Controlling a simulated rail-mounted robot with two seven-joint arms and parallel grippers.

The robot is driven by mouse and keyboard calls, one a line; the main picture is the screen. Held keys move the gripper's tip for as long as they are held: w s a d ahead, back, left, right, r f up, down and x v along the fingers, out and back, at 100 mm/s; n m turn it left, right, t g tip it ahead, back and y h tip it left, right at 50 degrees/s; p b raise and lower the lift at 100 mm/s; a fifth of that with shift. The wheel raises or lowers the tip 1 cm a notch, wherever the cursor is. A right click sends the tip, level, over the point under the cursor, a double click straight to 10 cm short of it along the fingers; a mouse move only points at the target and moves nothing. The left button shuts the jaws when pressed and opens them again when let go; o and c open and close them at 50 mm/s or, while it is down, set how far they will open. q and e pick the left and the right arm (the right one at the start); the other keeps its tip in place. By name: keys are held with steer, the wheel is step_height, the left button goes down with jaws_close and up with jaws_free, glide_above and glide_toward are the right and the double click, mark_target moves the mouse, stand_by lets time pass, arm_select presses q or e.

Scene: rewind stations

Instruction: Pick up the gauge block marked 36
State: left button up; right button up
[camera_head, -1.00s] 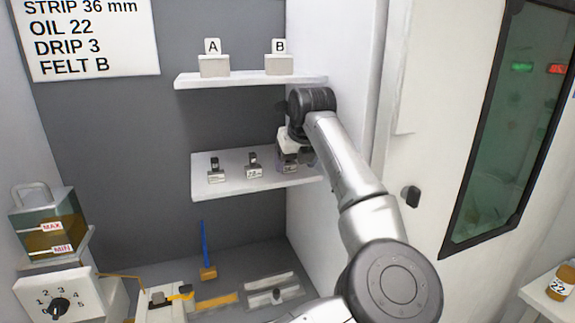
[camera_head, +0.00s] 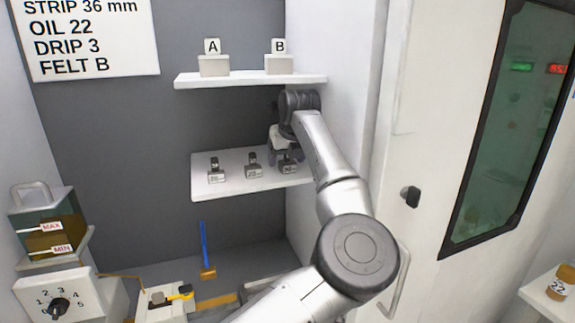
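Several small gauge blocks with dark knobs stand in a row on the lower white shelf (camera_head: 225,190). The left block (camera_head: 216,176) and the middle block (camera_head: 253,172) are clear of my arm. The right block (camera_head: 288,169) has a small label that seems to read 36, though it is too small to be sure. The gripper hides part of the knob; contact cannot be made out.
The upper shelf (camera_head: 250,79), holding felt blocks A (camera_head: 214,65) and B (camera_head: 279,64), is close above my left wrist. A white side wall (camera_head: 345,90) is just right of it. An oil tank (camera_head: 45,225) and dial (camera_head: 58,308) stand lower left.

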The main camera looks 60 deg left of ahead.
arm_select(q)
steer(key=c, duration=1)
steer(key=shift+c, duration=0.3)
